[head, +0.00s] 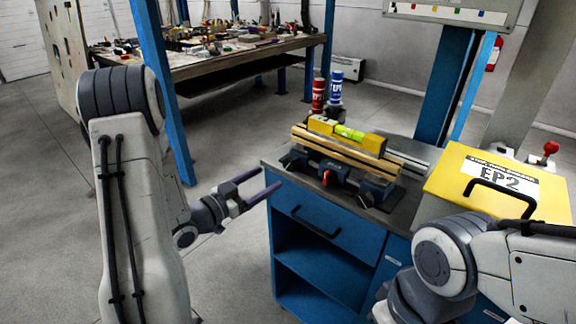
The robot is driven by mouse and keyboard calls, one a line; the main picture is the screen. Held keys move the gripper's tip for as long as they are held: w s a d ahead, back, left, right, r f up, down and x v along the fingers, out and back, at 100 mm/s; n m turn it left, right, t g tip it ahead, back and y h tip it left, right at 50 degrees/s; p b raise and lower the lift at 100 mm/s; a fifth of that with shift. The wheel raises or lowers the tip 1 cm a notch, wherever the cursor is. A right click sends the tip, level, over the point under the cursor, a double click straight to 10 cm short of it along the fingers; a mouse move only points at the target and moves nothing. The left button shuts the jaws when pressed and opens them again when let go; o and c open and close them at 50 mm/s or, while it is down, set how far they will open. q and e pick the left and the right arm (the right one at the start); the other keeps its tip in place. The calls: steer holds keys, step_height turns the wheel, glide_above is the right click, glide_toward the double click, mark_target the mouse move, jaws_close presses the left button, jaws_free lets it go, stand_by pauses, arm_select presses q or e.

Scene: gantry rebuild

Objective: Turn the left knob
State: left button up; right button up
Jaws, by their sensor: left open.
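A blue-and-dark clamp fixture (343,178) stands on the bench top and holds wooden strips (340,150). A small red handle (326,178) is on its front. A dark round part (290,161) at its left end may be the left knob. Another dark part (366,198) is at its right end. A red knob (550,148) stands farther right, behind the yellow box. My left gripper (269,179) is open and empty, just left of the bench's front left corner, apart from the fixture. My right arm is at the lower right; its fingers are out of sight.
Red (318,96) and blue (336,90) cans stand behind. A yellow box marked EP2 (450,178) sits on the right of the blue bench (330,229). A blue post (160,90) rises near my left arm. The floor at left is clear.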

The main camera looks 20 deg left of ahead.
mark_target(287, 166)
arm_select(q)
steer(key=p+x, duration=0.1)
steer(key=x, duration=0.8)
steer(key=shift+w+d, duration=0.2)
steer(key=shift+w, duration=0.05)
jaws_close()
steer(key=shift+n+p, duration=0.35)
steer(key=shift+n, duration=1.85)
